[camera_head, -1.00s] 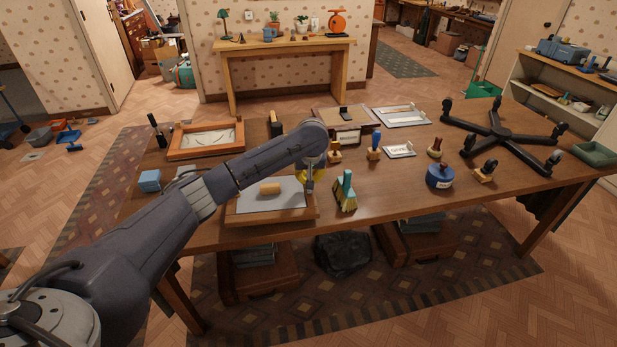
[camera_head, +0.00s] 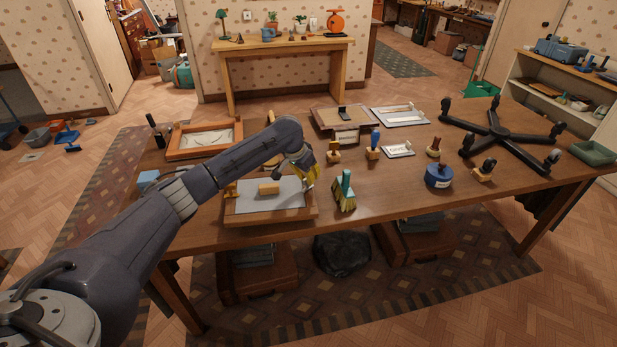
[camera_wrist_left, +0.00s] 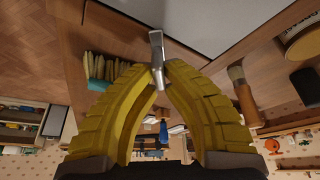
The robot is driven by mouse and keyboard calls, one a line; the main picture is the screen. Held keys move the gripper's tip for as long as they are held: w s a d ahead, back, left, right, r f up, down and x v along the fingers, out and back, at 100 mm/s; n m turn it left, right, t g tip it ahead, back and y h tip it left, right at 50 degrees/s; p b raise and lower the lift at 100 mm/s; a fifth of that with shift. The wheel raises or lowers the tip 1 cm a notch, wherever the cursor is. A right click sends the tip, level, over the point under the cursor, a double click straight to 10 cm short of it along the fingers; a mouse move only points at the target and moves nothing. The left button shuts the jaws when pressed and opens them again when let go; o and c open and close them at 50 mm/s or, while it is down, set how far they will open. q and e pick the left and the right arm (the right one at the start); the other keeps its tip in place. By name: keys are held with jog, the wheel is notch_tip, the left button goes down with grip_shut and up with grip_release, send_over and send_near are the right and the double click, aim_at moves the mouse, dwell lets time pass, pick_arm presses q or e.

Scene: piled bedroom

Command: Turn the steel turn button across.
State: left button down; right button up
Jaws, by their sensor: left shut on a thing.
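The steel turn button (camera_wrist_left: 156,55) is a narrow bright metal bar in the left wrist view. My left gripper (camera_wrist_left: 157,70), with yellow ribbed fingers, is shut on it. In the head view the gripper (camera_head: 310,178) reaches down at the right edge of a wooden-framed board (camera_head: 240,215). My right gripper is not in view.
Stamps, a blue tin (camera_head: 439,176) and a black star-shaped base (camera_head: 505,137) stand farther right. A wooden tray (camera_head: 205,154) is behind my arm. The table's front right is clear.

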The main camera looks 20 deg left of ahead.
pick_arm(q)
jog(key=m+g+h, duration=0.1)
jog(key=m, duration=0.3)
jog(key=shift+d, duration=0.1)
jog(key=shift+s+m+g+h, duration=0.15)
jog(key=shift+m+g+h, duration=0.35)
jog(key=shift+m, duration=1.2)
jog(key=shift+f, duration=0.1)
jog(key=c, duration=1.5)
grip_release()
jog(key=v, duration=1.2)
